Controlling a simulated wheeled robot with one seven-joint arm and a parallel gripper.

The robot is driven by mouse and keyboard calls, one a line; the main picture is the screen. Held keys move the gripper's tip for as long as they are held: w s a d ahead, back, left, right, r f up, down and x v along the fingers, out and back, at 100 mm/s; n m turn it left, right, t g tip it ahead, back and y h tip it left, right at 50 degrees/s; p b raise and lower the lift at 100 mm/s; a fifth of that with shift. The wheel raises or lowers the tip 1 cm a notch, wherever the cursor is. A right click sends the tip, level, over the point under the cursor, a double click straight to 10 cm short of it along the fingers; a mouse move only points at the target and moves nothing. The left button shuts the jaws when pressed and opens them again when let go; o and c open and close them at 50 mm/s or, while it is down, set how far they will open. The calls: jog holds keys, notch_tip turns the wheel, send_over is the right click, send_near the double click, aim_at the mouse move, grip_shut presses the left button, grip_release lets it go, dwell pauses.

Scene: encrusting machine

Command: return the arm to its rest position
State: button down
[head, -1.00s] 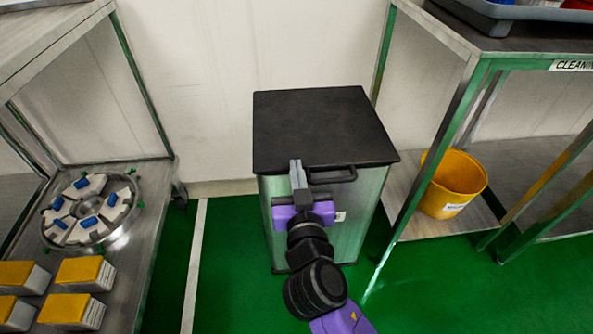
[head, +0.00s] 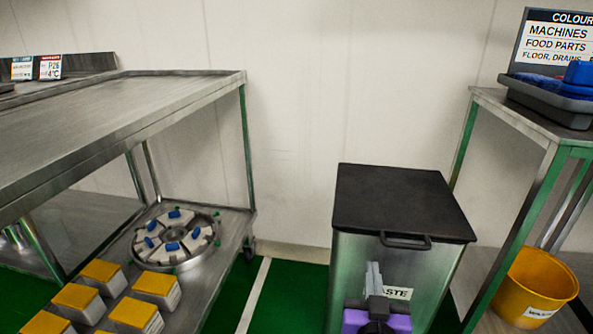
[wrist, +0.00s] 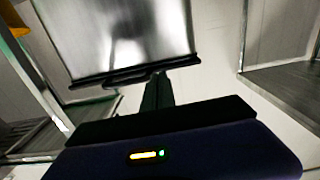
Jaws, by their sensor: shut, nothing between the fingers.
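My gripper (head: 373,278) shows at the bottom of the head view, purple at its body with grey fingers pointing up. Its fingers are together and empty. It stands in front of the waste bin (head: 392,263), a metal box with a closed black lid and a front handle, and hides part of its label. In the wrist view my gripper (wrist: 158,90) points toward the bin (wrist: 115,35), whose metal side fills the top. I cannot tell the exact gap between fingers and bin. Most of my arm is out of the head view.
A steel table (head: 120,105) stands at left, its lower shelf holding a round part wheel (head: 175,238) and several yellow-topped boxes (head: 135,314). At right a green-framed rack (head: 515,215) holds a dark tray (head: 550,100) above and a yellow bucket (head: 538,290) below. Green floor (head: 283,300) is clear between.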

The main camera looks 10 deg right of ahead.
jog(key=s+a+n+t+y, duration=0.2)
jog(key=s+a+n+y, duration=0.35)
jog(key=s, duration=0.35)
jog(key=s+d+f+m+g+p, duration=0.1)
jog(key=s+d+f+g, duration=0.1)
jog(key=s, duration=1.3)
jog(key=s+d+f+m+g, duration=0.1)
jog(key=s+d+f+g, duration=0.1)
jog(key=s, duration=1.3)
notch_tip(320, 180, up, 38)
jog(key=p, duration=3.8)
jog(key=shift+s+d, duration=0.1)
